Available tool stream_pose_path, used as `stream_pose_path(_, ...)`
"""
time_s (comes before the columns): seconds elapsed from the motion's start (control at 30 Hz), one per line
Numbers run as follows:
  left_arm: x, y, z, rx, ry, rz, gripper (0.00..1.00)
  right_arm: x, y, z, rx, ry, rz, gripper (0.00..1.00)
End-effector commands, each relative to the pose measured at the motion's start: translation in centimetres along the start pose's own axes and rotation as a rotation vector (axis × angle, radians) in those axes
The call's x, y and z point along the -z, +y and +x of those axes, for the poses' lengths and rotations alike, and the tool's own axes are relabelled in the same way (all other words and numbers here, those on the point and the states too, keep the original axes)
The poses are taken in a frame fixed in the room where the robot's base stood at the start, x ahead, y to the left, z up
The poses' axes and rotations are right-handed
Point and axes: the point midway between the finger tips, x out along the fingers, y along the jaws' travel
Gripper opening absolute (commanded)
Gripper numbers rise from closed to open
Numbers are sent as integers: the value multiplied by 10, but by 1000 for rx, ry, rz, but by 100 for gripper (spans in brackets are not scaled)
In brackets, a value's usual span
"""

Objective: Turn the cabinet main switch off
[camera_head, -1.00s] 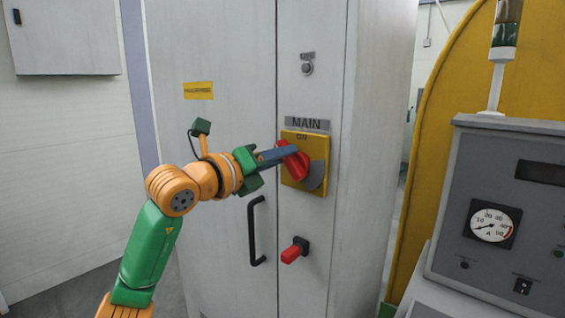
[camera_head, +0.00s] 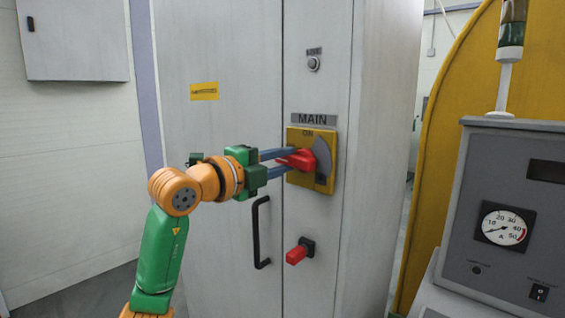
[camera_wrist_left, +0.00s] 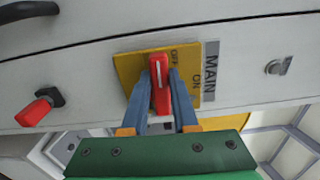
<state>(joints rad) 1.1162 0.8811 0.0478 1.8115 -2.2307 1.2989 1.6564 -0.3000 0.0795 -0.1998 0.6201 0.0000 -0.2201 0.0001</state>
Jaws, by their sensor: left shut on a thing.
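The main switch is a red rotary handle (camera_head: 300,160) on a yellow plate (camera_head: 327,184) under the MAIN label (camera_head: 313,120) on the grey cabinet. The handle lies about level in the head view, its marked end to the left. In the wrist view the handle (camera_wrist_left: 160,92) has a white line at its upper end, near the OFF marking (camera_wrist_left: 174,57); the ON marking (camera_wrist_left: 196,79) is to its right. My left gripper (camera_head: 290,162) is shut on the handle, one blue finger above it and one below. Its fingers (camera_wrist_left: 160,88) hide part of the plate. My right gripper is out of view.
Below the plate are a black door handle (camera_head: 258,232) and a smaller red switch (camera_head: 297,254). A small round lock (camera_head: 314,63) sits above. A grey console with a dial gauge (camera_head: 505,227) stands at the right, before a yellow guard (camera_head: 445,110).

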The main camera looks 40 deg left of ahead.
Motion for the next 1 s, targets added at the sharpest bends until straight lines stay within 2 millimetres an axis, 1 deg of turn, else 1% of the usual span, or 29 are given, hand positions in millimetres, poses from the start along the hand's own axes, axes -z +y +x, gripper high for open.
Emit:
stream_pose_path(0.23, 0, 2, 0, 0, 0, -59, 0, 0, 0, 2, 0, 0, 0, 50)
stream_pose_path(0.7, 0, 2, 0, 0, 0, -71, 0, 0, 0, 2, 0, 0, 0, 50)
stream_pose_path(0.73, 0, 2, 0, 0, 0, -71, 30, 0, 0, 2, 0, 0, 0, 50)
stream_pose_path(0.83, 0, 2, 0, 0, 0, -70, 57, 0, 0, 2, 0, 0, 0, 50)
stream_pose_path(1.0, 0, 2, 0, 0, 0, -70, 57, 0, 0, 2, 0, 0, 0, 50)
